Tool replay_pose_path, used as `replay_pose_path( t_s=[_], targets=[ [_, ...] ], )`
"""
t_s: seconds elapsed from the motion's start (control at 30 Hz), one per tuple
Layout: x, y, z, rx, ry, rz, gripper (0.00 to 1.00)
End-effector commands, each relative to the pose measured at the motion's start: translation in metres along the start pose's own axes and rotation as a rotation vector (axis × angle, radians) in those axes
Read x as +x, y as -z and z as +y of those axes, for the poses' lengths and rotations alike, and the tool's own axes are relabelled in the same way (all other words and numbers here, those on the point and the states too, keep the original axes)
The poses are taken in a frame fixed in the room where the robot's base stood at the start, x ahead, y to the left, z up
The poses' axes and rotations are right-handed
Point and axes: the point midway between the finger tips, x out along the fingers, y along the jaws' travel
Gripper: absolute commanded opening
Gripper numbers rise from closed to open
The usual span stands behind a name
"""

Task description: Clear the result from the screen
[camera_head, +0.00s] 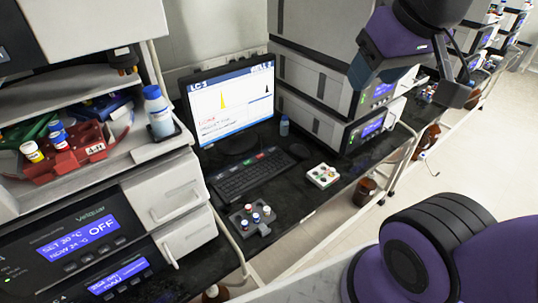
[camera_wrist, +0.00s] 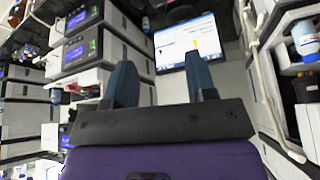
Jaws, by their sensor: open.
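The monitor screen (camera_head: 232,98) stands lit on the black bench, labelled LC-3, with a yellow peak, a small dark peak and red text below. In the wrist view the screen (camera_wrist: 180,45) appears upside down, beyond my fingers. The black keyboard (camera_head: 243,180) lies in front of it, with a few coloured keys, red and green among them, along its far edge. A dark mouse (camera_head: 299,151) lies to its right. My gripper (camera_wrist: 162,82) is open and empty, raised in the air well apart from the keyboard and screen. The keyboard is not clear in the wrist view.
A grey rack with several vials (camera_head: 254,216) sits before the keyboard, and a white tray (camera_head: 323,175) sits to its right. A small blue-capped bottle (camera_head: 284,126) stands beside the monitor. Stacked instruments (camera_head: 335,125) rise at right; a Velquar unit (camera_head: 85,235) stands at left.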

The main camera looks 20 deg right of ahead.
Motion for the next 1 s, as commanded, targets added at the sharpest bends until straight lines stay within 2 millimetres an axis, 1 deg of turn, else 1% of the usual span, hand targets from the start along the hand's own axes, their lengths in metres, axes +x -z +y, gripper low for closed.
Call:
replay_pose_path(
  t_s=[0.47,0.57,0.6,0.7,1.0],
  targets=[
    [0.0,0.0,0.0,0.0,0.0,0.0,0.51],
    [0.0,0.0,0.0,0.0,0.0,0.0,0.3],
    [0.0,0.0,0.0,0.0,0.0,0.0,0.21],
    [0.0,0.0,0.0,0.0,0.0,0.0,0.0],
    [0.0,0.0,0.0,0.0,0.0,0.0,0.0]
  ],
)
